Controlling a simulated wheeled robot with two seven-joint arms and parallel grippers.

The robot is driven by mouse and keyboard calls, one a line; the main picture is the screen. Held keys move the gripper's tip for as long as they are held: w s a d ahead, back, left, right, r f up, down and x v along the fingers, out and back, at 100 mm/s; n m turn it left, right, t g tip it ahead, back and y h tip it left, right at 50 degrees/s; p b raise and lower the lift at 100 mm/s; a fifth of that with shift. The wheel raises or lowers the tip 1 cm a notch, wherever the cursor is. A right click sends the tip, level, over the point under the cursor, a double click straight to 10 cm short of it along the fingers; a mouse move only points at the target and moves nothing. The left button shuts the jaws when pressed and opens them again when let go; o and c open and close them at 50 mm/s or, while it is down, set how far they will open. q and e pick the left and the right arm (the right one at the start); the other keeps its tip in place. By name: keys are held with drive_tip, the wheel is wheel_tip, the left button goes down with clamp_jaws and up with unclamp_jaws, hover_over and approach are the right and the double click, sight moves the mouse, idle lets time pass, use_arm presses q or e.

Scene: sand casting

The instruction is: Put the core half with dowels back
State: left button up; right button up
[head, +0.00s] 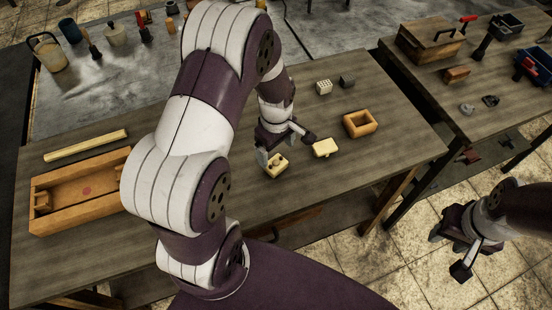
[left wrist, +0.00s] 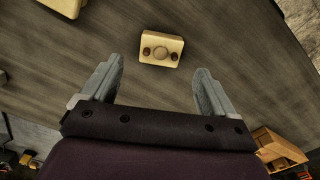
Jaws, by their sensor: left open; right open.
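The core half with dowels (head: 277,166) is a small pale yellow block on the wooden table. In the left wrist view the core half (left wrist: 160,57) shows two brown dowels on either side of a round raised middle. My left gripper (head: 284,147) is open and empty above it. Its fingers stand apart on either side of the block in the wrist view, with no contact visible. A second pale yellow block (head: 326,148) lies just to the right and is partly cut off in the left wrist view (left wrist: 62,5). My right gripper (head: 462,250) is open and empty, away from the table at lower right.
An orange wooden frame (head: 360,124) lies right of the blocks, with small white (head: 323,87) and dark (head: 347,81) blocks behind. A long wooden box (head: 82,215) and a pale bar (head: 85,146) lie at left. My left arm hides the table's middle.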

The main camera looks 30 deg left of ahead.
sight(277, 166)
use_arm(q)
drive_tip(key=s+d+r+m+t, duration=0.1)
drive_tip(key=s+d+r+m, duration=0.4)
drive_tip(key=s+r+m, duration=0.4)
drive_tip(key=m, duration=0.5)
drive_tip(key=shift+d+r+m, duration=0.15)
drive_tip(key=shift+r+m, duration=0.15)
drive_tip(key=shift+r, duration=0.1)
